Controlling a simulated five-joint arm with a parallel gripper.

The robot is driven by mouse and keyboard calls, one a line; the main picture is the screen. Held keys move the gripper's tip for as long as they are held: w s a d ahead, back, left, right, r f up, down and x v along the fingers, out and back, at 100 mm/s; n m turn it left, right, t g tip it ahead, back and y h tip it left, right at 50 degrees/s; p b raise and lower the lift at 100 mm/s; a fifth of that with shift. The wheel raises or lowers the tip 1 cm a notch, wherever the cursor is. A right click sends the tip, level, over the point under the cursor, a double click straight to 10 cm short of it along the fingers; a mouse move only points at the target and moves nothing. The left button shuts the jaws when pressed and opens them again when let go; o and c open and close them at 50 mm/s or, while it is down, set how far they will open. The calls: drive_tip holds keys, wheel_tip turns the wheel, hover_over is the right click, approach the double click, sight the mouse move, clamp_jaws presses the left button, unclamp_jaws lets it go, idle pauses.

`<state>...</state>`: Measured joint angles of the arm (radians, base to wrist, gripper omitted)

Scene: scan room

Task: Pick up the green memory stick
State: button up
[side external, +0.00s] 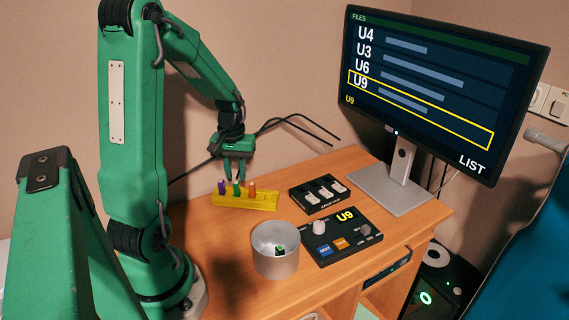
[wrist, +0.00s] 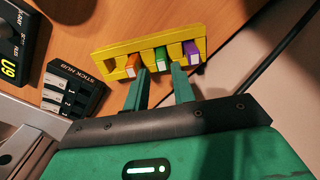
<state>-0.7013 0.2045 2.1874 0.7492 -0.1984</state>
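The green memory stick (side external: 236,188) stands upright in a yellow rack (side external: 262,203), between a purple stick (side external: 222,187) and an orange stick (side external: 252,187). In the wrist view the green stick (wrist: 161,58) sits in the middle of the rack, with the orange stick (wrist: 132,64) left and the purple stick (wrist: 192,52) right. My gripper (side external: 234,178) hangs pointing down just above the rack. In the wrist view my gripper (wrist: 160,71) has its fingers spread, one toward each side of the green stick. Contact with it is not visible.
A grey metal cup (side external: 275,264) holds a small dark and green thing. A black stick hub (side external: 318,196) and a black control box (side external: 345,237) labelled U9 stand right of the rack. A monitor (side external: 440,85) on a grey stand rises behind. Bare desk lies left of the cup.

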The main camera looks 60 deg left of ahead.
sight(236, 182)
drive_tip(key=shift+a+f, duration=0.15)
drive_tip(key=shift+f, duration=2.45)
clamp_jaws()
